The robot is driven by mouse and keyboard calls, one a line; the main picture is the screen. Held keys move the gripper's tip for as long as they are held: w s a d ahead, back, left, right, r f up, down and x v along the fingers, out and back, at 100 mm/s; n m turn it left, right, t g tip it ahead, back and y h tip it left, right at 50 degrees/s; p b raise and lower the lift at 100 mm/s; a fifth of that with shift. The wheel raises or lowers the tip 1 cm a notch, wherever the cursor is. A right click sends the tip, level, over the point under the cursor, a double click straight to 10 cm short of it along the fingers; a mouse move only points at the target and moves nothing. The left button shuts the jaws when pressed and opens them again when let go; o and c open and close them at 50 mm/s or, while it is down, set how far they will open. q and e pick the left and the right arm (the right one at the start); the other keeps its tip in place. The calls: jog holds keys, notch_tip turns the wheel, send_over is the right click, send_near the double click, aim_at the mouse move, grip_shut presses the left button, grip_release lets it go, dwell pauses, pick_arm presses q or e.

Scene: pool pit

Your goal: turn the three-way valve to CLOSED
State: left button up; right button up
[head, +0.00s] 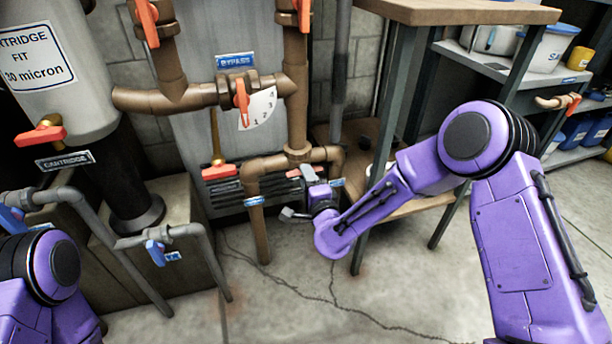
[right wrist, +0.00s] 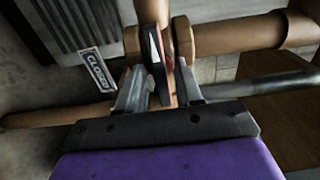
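The three-way valve sits at the pipe tee in the head view, its red handle (head: 306,173) just below the junction and partly covered by my right gripper (head: 300,205). In the right wrist view the handle (right wrist: 157,62) has red edges and a white arrow pointing up the picture, along the upper pipe. My right gripper (right wrist: 160,88) is open around the handle, one finger on each side, with a visible gap at the right finger. A CLOSED label (right wrist: 90,69) is left of the valve. My left gripper is out of frame.
A numbered dial with an orange handle (head: 242,100) is above the valve. A red-handled rod (head: 218,170) is to its left. A workbench (head: 460,12) with steel legs stands right of the pipes, close to my right arm. A cartridge housing (head: 60,75) is at far left.

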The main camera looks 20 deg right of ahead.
grip_shut()
jog(key=n+p, duration=0.3)
jog(key=n, duration=1.5)
jog(key=shift+n, duration=0.3)
jog(key=shift+p, duration=0.3)
jog(key=shift+o, duration=1.9)
grip_release()
